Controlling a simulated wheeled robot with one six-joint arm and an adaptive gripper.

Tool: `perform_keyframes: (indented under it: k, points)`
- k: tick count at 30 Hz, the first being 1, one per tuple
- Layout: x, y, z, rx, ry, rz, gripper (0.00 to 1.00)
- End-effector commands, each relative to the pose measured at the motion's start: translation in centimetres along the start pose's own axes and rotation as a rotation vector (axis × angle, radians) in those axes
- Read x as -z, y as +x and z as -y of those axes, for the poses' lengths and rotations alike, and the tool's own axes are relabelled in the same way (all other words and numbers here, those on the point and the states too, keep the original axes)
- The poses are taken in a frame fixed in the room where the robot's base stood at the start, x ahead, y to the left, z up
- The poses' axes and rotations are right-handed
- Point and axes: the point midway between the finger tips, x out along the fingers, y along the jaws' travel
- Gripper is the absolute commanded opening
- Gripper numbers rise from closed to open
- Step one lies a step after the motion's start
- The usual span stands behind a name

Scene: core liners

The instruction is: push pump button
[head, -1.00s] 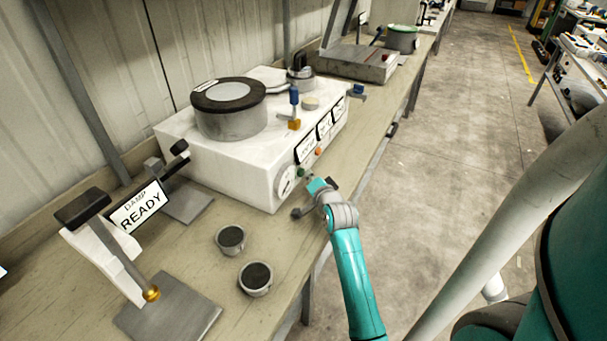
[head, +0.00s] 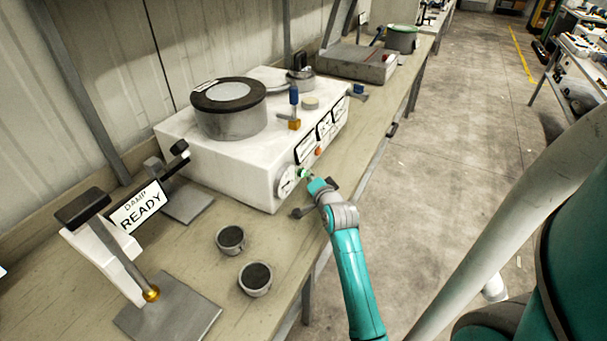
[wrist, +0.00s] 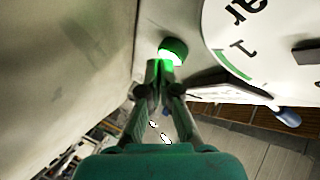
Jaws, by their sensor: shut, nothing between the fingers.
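The white pump unit (head: 235,160) stands on the workbench, with a dial, buttons and labelled plates on its front face. A green button (head: 304,173) sits beside the dial and is partly hidden by my gripper in the head view. In the wrist view the green button (wrist: 173,50) glows bright green at its lower part. My gripper (wrist: 159,68) is shut and empty, its fingertips right at the glowing button; I cannot tell for sure whether they touch it. In the head view my gripper (head: 308,179) is at the front face. An orange button (head: 318,151) is farther along.
A dial gauge (wrist: 265,45) is right of the button in the wrist view. Two small round cups (head: 231,240) and a stand with a sign reading "DAMP READY" (head: 138,207) are on the bench.

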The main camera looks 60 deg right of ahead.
Motion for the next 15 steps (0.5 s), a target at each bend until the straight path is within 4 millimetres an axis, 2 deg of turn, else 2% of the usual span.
perform_keyframes:
  k: [7,15]
  points:
    - [0.2,-0.2,-0.2,-0.001,0.001,-0.001,0.0]
    - [1.4,-1.9,-1.4,-0.002,0.002,-0.002,0.0]
